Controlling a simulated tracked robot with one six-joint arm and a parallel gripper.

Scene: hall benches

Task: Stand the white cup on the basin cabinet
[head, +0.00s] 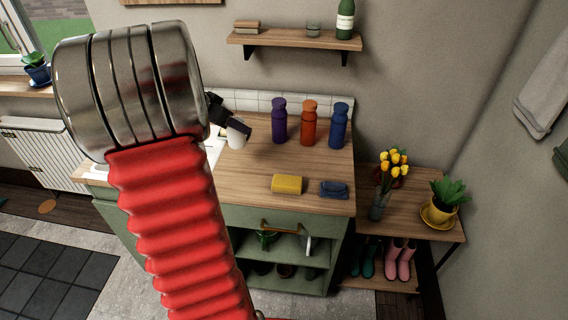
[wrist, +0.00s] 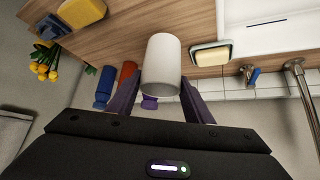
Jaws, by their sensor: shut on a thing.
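The white cup (head: 237,134) is between the dark fingers of my gripper (head: 229,120), over the wooden top of the green basin cabinet (head: 312,163). In the wrist view my gripper (wrist: 160,88) is shut on the cup (wrist: 162,62), with one finger on each side. I cannot tell whether the cup's base touches the wood or hangs just above it. My red sleeved arm hides much of the cabinet's left side and most of the basin in the head view.
Purple (head: 279,121), orange (head: 310,122) and blue (head: 339,126) bottles stand right of the cup. A yellow sponge (head: 287,184) and a folded blue cloth (head: 334,189) lie near the front edge. A soap dish (wrist: 211,54) and tap (wrist: 299,85) are by the basin (wrist: 270,28).

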